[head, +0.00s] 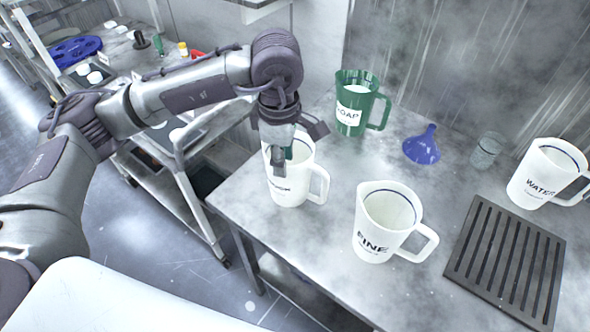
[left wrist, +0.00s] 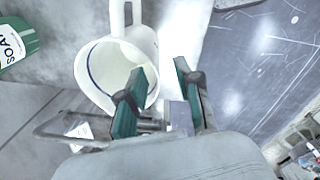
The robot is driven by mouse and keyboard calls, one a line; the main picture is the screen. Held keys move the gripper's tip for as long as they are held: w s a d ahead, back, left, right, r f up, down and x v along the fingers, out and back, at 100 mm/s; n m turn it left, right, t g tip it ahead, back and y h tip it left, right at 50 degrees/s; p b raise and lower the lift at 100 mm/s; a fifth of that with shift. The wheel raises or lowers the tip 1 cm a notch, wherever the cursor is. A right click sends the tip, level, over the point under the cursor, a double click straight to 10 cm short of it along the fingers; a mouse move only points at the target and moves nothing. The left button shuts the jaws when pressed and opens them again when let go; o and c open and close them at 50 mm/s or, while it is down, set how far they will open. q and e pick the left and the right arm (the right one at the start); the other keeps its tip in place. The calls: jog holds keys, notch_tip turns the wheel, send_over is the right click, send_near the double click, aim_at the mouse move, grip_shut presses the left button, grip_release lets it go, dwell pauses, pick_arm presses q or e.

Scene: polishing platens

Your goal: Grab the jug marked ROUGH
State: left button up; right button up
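A white jug (head: 300,178) stands upright at the left end of the metal table; my left gripper covers much of it, and only the end of its dark label shows, so I cannot read the word. My left gripper (head: 283,158) points down at its mouth. In the left wrist view the jug (left wrist: 142,45) shows its open mouth and handle. There the gripper (left wrist: 165,68) is open, one green-padded finger over the mouth and the other beyond the rim; I cannot tell if they touch it. My right gripper is not in view.
A white jug marked FINE (head: 375,240) stands just to the right. A green SOAP jug (head: 362,100), a blue funnel (head: 422,148), a clear glass (head: 487,150), a WATER jug (head: 540,180) and a dark slotted rack (head: 508,258) share the table. A cart (head: 185,195) stands left.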

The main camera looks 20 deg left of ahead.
aim_at(288, 183)
pick_arm(q)
jog(key=f+p, duration=0.1)
jog(key=f, duration=0.1)
jog(key=w+f+p, duration=0.1)
jog(key=f, duration=0.2)
jog(key=f+p, duration=0.1)
jog(key=f, duration=0.2)
jog(key=shift+w+d+f, duration=0.15)
jog(key=shift+w+d, duration=0.05)
jog(key=shift+w+f, duration=0.1)
jog(key=shift+f, duration=0.3)
jog(key=shift+c, duration=0.3)
grip_shut()
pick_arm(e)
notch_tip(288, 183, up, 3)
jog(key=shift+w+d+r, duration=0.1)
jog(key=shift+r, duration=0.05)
